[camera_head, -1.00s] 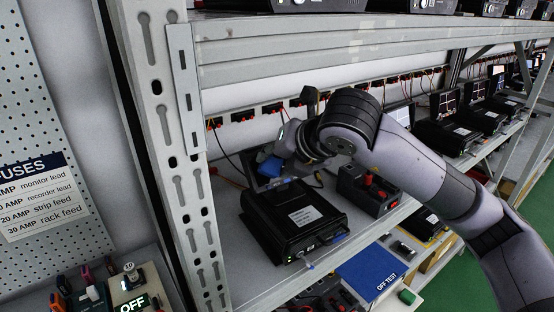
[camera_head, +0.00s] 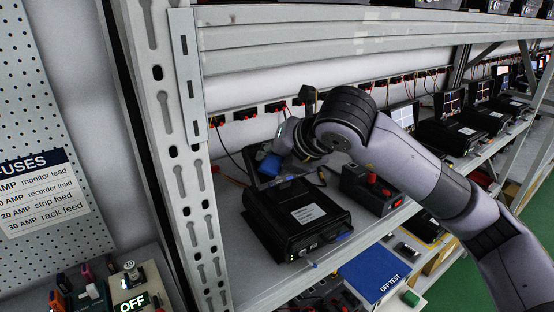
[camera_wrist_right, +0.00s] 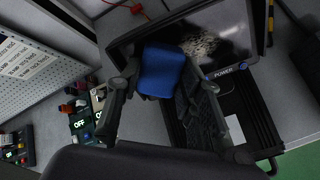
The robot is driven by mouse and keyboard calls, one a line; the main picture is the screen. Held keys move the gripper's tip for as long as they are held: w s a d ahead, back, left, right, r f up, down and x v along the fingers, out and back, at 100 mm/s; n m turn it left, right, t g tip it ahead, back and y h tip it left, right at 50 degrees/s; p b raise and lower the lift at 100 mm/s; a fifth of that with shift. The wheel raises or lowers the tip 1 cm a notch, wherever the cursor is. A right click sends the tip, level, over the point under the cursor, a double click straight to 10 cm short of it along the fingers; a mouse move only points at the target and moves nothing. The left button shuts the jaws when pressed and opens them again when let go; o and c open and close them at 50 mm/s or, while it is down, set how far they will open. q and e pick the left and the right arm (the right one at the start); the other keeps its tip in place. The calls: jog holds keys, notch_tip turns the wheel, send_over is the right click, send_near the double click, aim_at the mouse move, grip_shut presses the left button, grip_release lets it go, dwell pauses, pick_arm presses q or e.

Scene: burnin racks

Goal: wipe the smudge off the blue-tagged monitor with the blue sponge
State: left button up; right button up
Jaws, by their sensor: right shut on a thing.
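The blue sponge (camera_wrist_right: 161,71) is between the fingers of my right gripper (camera_wrist_right: 165,88), which is shut on it. In the wrist view the sponge is at or just in front of the dark screen of a monitor (camera_wrist_right: 235,25); I cannot tell whether it touches. A pale speckled smudge (camera_wrist_right: 200,45) shows on the screen just right of the sponge. In the head view my right gripper (camera_head: 279,153) and the sponge (camera_head: 269,166) hide most of this monitor (camera_head: 257,182), behind a black recorder box (camera_head: 297,217). A blue tag cannot be made out clearly. My left gripper is not in view.
A grey rack upright (camera_head: 180,170) stands close left of the monitor, and a shelf beam (camera_head: 370,40) runs above my arm. A box with red knobs (camera_head: 373,190) stands to the right. A blue "OFF TEST" mat (camera_head: 373,270) lies below.

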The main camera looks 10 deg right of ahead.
jog(key=shift+w+f, duration=0.1)
